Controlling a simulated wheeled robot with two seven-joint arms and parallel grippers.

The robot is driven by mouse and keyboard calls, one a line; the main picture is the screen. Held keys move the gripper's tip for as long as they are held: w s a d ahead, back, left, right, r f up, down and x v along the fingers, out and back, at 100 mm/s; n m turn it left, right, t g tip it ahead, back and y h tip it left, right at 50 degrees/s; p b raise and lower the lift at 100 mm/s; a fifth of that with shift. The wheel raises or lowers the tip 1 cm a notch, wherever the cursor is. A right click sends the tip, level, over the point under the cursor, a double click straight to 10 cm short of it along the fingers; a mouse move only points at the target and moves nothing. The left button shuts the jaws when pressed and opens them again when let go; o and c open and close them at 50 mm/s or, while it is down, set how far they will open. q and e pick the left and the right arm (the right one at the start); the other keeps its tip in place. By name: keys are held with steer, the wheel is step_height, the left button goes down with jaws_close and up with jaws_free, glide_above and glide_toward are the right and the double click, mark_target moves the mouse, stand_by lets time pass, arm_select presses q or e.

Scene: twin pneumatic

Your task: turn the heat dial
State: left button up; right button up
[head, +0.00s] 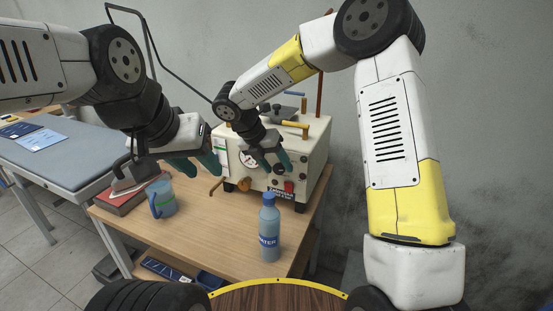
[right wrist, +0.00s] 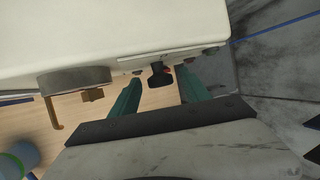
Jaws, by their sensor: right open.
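The cream machine (head: 312,150) stands at the back right of the table, its front panel partly hidden by my right gripper (head: 276,166). In the right wrist view, a black knob (right wrist: 160,76), which looks like the heat dial, sticks out of the panel. My right gripper (right wrist: 158,92) is open, one teal finger on each side of the knob, with a visible gap to both. Whether the fingertips reach along its full depth I cannot tell. My left gripper (head: 204,168) is open and empty above the table, left of the machine.
A red switch (head: 289,187), a gauge (head: 248,158) and a brass valve (head: 243,184) are on the machine's front. A blue water bottle (head: 269,228) stands at the table's front right. A blue mug (head: 162,199) stands at left. The table (head: 205,228) between them is clear.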

jaws_close()
steer(key=shift+d, duration=0.1)
